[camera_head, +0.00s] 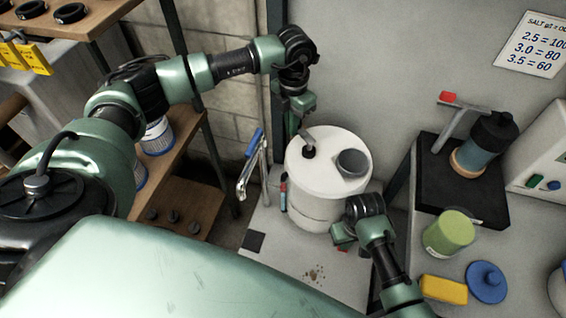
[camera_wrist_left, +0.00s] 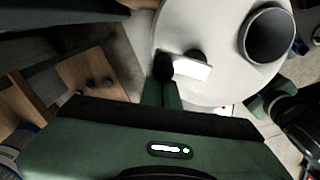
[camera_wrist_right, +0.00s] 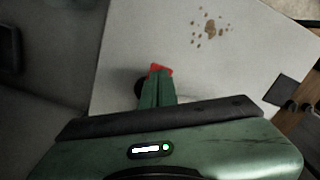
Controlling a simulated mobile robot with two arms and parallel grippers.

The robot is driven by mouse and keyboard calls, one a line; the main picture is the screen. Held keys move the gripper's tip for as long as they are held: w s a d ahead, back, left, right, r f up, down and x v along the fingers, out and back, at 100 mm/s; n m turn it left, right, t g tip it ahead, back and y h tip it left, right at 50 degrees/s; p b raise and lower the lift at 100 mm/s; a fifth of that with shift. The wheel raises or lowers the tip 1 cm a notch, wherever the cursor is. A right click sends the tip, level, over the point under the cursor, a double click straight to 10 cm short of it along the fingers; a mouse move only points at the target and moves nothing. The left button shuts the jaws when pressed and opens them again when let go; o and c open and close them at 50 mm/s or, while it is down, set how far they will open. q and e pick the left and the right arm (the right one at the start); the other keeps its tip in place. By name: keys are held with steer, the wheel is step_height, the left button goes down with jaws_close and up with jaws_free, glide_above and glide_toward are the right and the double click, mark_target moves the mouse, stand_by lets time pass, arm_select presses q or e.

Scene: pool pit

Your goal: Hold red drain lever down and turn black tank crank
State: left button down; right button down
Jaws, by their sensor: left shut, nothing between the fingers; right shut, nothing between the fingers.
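The white tank (camera_head: 325,195) stands on the grey platform. On its lid is the crank (camera_head: 309,152), with a black hub and a grey arm. The crank's grey arm (camera_wrist_left: 192,68) and a black knob at its end show in the left wrist view. My left gripper (camera_head: 294,124) points down, shut and empty, with its fingertips beside that knob; contact is unclear. The red drain lever (camera_wrist_right: 160,69) shows at the tips of my right gripper (camera_wrist_right: 157,90). The right gripper is shut and empty at the tank's lower right; whether it presses the lever is unclear.
A blue-handled tool (camera_head: 255,143) leans left of the tank. A shelf with filter cartridges (camera_head: 158,137) stands further left. On the right bench are a green jar (camera_head: 448,233), a yellow block (camera_head: 443,289), a blue lid (camera_head: 486,282) and a red-handled valve (camera_head: 460,110).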

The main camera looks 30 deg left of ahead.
arm_select(q)
steer(key=shift+w+d, duration=0.2)
steer(key=shift+w, duration=0.8)
arm_select(e)
steer(key=shift+f, duration=0.1)
arm_select(q)
steer(key=shift+r, duration=4.05)
arm_select(e)
step_height(320, 180, up, 7)
arm_select(q)
steer(key=shift+f, duration=0.1)
